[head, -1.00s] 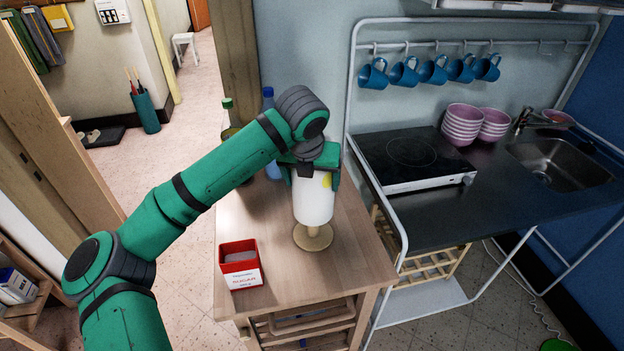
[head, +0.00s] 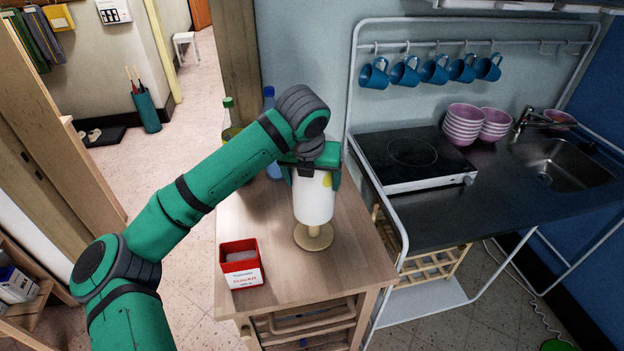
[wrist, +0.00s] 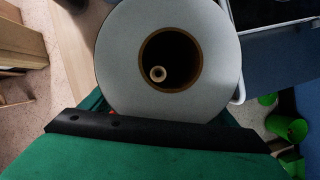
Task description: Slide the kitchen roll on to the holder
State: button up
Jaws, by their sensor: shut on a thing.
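The white kitchen roll (head: 314,202) is upright in my gripper (head: 313,176), which is shut on its upper part. The holder's round wooden base (head: 313,240) is on the small wooden table, and a short length of its post (head: 314,230) shows between the roll's lower end and the base. In the wrist view I look down on the roll's end (wrist: 115,50). The post's tip (wrist: 158,73) shows through the core, off-centre towards the lower left. How far the post reaches into the core is hard to tell.
A red box (head: 240,264) stands on the table (head: 275,295), left of the holder. A green-capped bottle (head: 229,115) and a blue bottle (head: 269,100) stand behind my arm. The white-framed kitchen unit (head: 385,225) is close on the right. The table front is clear.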

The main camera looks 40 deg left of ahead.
aim_at(311, 196)
jog(key=shift+f, duration=1.15)
jog(key=shift+w+f, duration=0.1)
jog(key=shift+f, duration=3.65)
jog(key=o, duration=1.2)
jog(key=v, duration=1.1)
jog(key=shift+f, duration=0.1)
